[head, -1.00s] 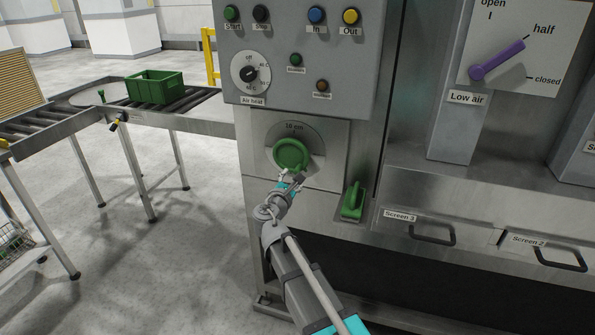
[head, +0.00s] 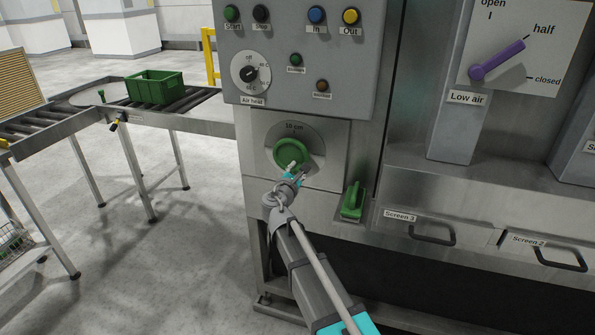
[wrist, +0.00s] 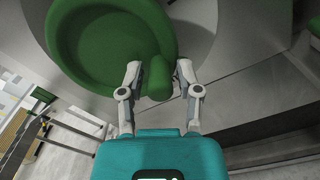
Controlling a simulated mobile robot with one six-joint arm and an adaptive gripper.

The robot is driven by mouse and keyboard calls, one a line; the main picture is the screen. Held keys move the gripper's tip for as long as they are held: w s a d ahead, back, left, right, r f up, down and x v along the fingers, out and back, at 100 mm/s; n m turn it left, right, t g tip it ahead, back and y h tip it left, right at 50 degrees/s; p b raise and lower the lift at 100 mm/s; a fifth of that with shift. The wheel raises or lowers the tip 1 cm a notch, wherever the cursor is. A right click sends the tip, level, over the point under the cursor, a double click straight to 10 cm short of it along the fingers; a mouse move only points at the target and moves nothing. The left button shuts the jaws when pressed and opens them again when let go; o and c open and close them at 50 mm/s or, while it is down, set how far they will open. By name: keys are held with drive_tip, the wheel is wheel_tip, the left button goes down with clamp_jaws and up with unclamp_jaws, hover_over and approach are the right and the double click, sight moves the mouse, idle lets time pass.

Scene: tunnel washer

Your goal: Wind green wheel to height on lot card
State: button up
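The green wheel (head: 290,152) sits on a round grey plate on the machine's front, below the control box. A small label (head: 294,127) above it gives a height, too small to read surely. My gripper (head: 298,168) is at the wheel's lower right. In the wrist view the wheel (wrist: 110,40) fills the upper left. Its short green handle (wrist: 158,78) stands between the two fingers of my gripper (wrist: 159,72), which are drawn in around it, with at most a thin gap at the right finger. I see no lot card that I can make out.
A green lever (head: 352,202) is close to the right of the wheel. Screen drawer handles (head: 433,235) stick out farther right. The control box (head: 305,60) overhangs above. A roller conveyor (head: 190,105) with a green crate (head: 155,88) stands left.

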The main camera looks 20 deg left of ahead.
clamp_jaws()
drive_tip(key=shift+a+f+m, duration=0.15)
drive_tip(key=shift+m, duration=0.25)
drive_tip(key=m, duration=0.2)
drive_tip(key=a+m+b, duration=0.1)
drive_tip(key=m, duration=0.1)
drive_tip(key=shift+a+f, duration=0.2)
drive_tip(key=shift+f, duration=0.2)
drive_tip(key=shift+a+f+m, duration=0.1)
drive_tip(key=shift+a+m, duration=0.35)
drive_tip(key=shift+m, duration=0.65)
drive_tip(key=shift+a+f+m, duration=0.1)
drive_tip(key=shift+a+m, duration=0.3)
drive_tip(key=shift+m, duration=0.7)
drive_tip(key=shift+o, duration=2.4)
unclamp_jaws()
drive_tip(key=shift+d, duration=0.1)
